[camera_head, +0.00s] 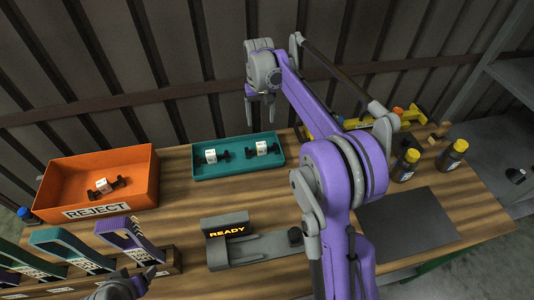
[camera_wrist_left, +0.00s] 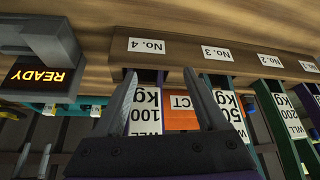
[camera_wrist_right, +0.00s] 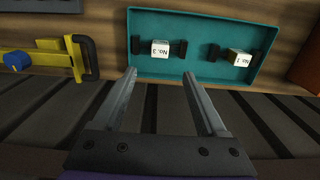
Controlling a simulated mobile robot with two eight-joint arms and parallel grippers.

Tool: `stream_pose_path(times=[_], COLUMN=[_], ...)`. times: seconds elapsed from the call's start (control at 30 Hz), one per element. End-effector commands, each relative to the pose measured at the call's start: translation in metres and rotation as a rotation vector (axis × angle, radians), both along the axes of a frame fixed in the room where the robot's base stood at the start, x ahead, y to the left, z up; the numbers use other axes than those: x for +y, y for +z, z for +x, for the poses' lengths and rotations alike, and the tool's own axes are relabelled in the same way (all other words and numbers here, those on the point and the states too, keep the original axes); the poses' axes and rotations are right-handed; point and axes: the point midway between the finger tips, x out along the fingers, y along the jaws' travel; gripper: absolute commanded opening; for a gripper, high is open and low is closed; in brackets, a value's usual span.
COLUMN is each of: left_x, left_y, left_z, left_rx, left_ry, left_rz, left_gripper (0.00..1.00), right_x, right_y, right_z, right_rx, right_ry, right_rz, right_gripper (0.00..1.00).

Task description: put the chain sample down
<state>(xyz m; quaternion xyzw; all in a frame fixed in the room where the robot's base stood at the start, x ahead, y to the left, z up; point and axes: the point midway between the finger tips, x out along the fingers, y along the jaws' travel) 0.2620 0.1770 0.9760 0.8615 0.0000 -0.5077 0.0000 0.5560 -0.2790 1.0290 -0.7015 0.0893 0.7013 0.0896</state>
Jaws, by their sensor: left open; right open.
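The teal tray (camera_head: 236,143) holds two chain samples, each dark with a white label tag. The right one, No. 3 (camera_head: 262,148), also shows in the right wrist view (camera_wrist_right: 160,49); the left one, No. 1 (camera_head: 211,156), also shows there (camera_wrist_right: 239,58). They lie apart on the tray floor. A third sample (camera_head: 103,187) lies in the orange REJECT bin (camera_head: 120,167). My right gripper (camera_head: 259,103) is open and empty, raised near the tray's back side, touching no sample. My left gripper (camera_wrist_left: 161,74) is open and empty near the rack of coloured parts at front left.
A grey READY device (camera_head: 228,232) stands at the table's middle front. Coloured labelled parts (camera_head: 128,238) hang in a rack at front left. Yellow-capped bottles (camera_head: 405,164), a yellow tool (camera_head: 412,116) and a dark mat (camera_head: 408,220) are on the right.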

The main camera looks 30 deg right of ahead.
Motion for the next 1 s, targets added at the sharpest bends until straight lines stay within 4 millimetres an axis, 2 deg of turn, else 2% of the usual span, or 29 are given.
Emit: stream_pose_path(times=[0.13,0.23,0.4,0.53,0.77,0.9,1.0], left_x=[0.000,0.000,0.000,0.000,0.000,0.000,0.000], left_y=[0.000,0.000,0.000,0.000,0.000,0.000,0.000], left_z=[0.000,0.000,0.000,0.000,0.000,0.000,0.000], left_rx=[0.000,0.000,0.000,0.000,0.000,0.000,0.000], left_ry=[0.000,0.000,0.000,0.000,0.000,0.000,0.000], left_rz=[0.000,0.000,0.000,0.000,0.000,0.000,0.000], left_gripper=[0.74,0.74,0.74,0.74,0.74,0.74,0.74], right_x=[0.007,0.018,0.042,0.059,0.082,0.093,0.098], right_y=[0.007,0.016,0.028,0.028,0.008,-0.015,-0.031], right_z=[-0.011,-0.031,-0.081,-0.123,-0.201,-0.245,-0.268], right_rx=[-0.021,-0.057,-0.147,-0.216,-0.340,-0.411,-0.453], right_ry=[0.011,0.031,0.077,0.111,0.173,0.207,0.227], right_rz=[-0.003,-0.010,-0.025,-0.034,-0.050,-0.057,-0.061], right_gripper=[0.74,0.74,0.74,0.74,0.74,0.74,0.74])
